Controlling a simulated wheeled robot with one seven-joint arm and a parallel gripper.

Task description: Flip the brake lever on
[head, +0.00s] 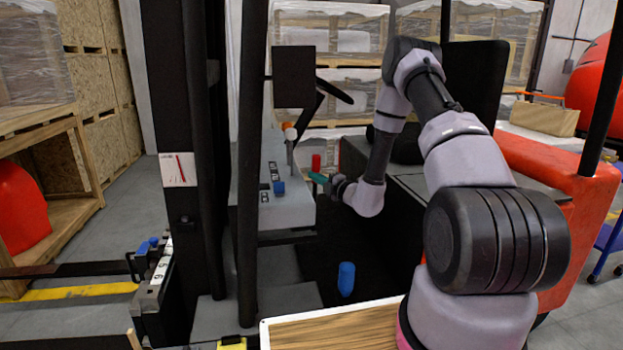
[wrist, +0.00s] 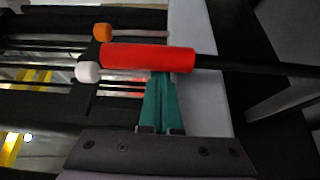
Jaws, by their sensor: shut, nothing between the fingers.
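A lever with a red cylindrical grip (wrist: 150,60) and a black rod lies across the wrist view. In the head view, the red grip (head: 316,162) stands beside the grey console. No label in view names it as the brake lever. My gripper (wrist: 162,78) is shut and empty, its green fingers together. The fingertips meet the lower edge of the red grip in the wrist view; I cannot tell whether they touch it. In the head view, my gripper (head: 318,178) is just below the red grip, at the console's right side.
The grey console (head: 290,205) carries blue switches (head: 278,187) and a lever with a pale knob (head: 290,133). An orange knob (wrist: 102,30) and a white knob (wrist: 88,71) are close to the red grip. A blue cylinder (head: 346,279) stands low in the cab. Black posts (head: 247,200) flank the console.

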